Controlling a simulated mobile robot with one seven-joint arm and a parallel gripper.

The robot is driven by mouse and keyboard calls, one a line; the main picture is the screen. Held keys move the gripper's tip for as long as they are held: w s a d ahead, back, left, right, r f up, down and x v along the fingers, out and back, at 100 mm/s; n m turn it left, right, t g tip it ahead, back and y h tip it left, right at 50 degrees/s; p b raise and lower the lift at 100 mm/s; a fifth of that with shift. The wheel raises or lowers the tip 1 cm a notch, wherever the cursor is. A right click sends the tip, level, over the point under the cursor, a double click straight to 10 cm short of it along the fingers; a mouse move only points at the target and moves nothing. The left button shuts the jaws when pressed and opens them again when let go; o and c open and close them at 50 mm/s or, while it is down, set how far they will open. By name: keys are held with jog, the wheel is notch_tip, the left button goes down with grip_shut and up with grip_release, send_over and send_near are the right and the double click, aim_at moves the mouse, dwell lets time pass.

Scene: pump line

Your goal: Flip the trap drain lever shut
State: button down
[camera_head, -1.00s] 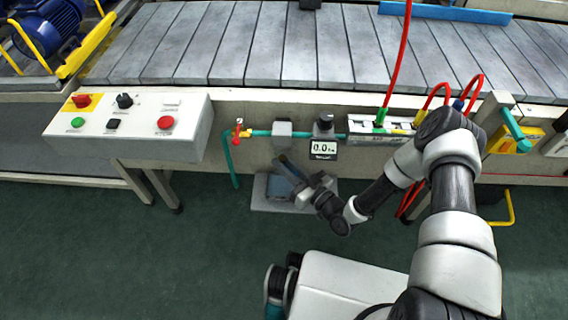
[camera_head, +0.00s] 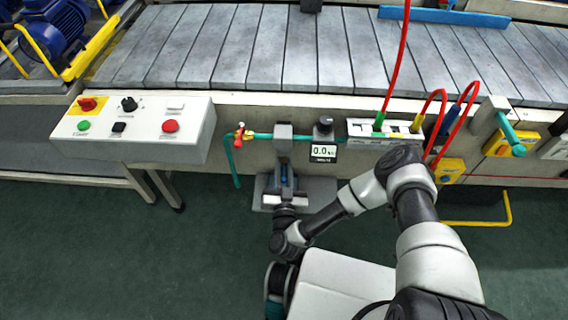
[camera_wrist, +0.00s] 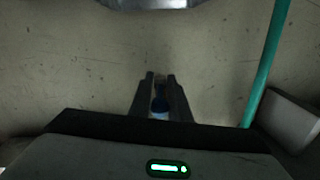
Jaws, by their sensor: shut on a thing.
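The trap (camera_head: 283,131) is a grey block on the teal air line along the conveyor's front face. My gripper (camera_head: 285,172) is just below it, pointing up towards it, with its fingers close together. In the wrist view, my gripper (camera_wrist: 161,88) is shut on a small dark piece with a blue end (camera_wrist: 159,107). This seems to be the trap's drain lever. The fingers cover most of it, so I cannot tell its angle. A shiny rounded metal part (camera_wrist: 155,4) shows at the top edge of the wrist view.
A red-handled valve (camera_head: 240,136) and a hanging teal hose (camera_head: 232,165) are left of the trap; the hose also shows in the wrist view (camera_wrist: 266,65). A gauge (camera_head: 323,151) sits close right. A control box (camera_head: 135,131) is farther left. A grey plate (camera_head: 262,190) lies below.

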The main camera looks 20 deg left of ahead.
jog(key=m+h, duration=0.1)
jog(key=h, duration=0.1)
jog(key=shift+a+m+t+h+p, duration=0.25)
jog(key=shift+m+t+h+p, duration=0.05)
jog(key=shift+m+h, duration=0.1)
jog(key=r+m+h+p, duration=0.1)
jog(key=h+p, duration=0.1)
jog(key=p, duration=0.3)
jog(key=shift+s+a+r, duration=0.1)
jog(key=shift+a+r, duration=0.1)
jog(key=shift+f+m+h+p, duration=0.1)
jog(key=shift+m+h+p, duration=0.4)
jog(key=shift+h+p, duration=0.3)
jog(key=m+h, duration=0.1)
jog(key=f+m+h, duration=0.1)
jog(key=h, duration=0.1)
jog(key=shift+f+m+h, duration=0.15)
jog(key=shift+m+h, duration=0.15)
jog(key=shift+w+m+g+h+b, duration=0.2)
jog(key=shift+m+g+h+b, duration=0.75)
jog(key=shift+m+h, duration=1)
jog(key=shift+g+h, duration=0.35)
jog(key=shift+h, duration=0.3)
jog(key=shift+r, duration=0.2)
